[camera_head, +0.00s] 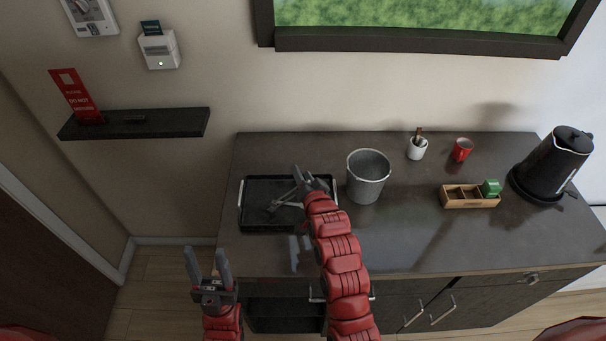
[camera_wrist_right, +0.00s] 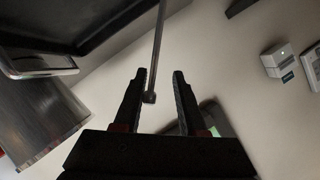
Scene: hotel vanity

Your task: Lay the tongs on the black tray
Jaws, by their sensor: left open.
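The black tray (camera_head: 252,218) lies at the left end of the counter; its dark surface also fills the upper left of the right wrist view (camera_wrist_right: 90,22). The grey tongs (camera_head: 284,206) show over the tray's right half. In the right wrist view one thin rod of the tongs (camera_wrist_right: 156,50) runs down to between my fingertips. My right gripper (camera_head: 308,180) is at the tray's back right, fingers apart, with a gap beside the rod. Whether the tongs rest fully on the tray is unclear. My left gripper (camera_head: 208,268) is open and empty, in front of the counter.
A metal bucket (camera_head: 368,178) stands just right of the tray and my right gripper. Farther right are a white cup (camera_head: 417,150), a red mug (camera_head: 461,150), a wooden box (camera_head: 468,201) and a black kettle (camera_head: 552,165).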

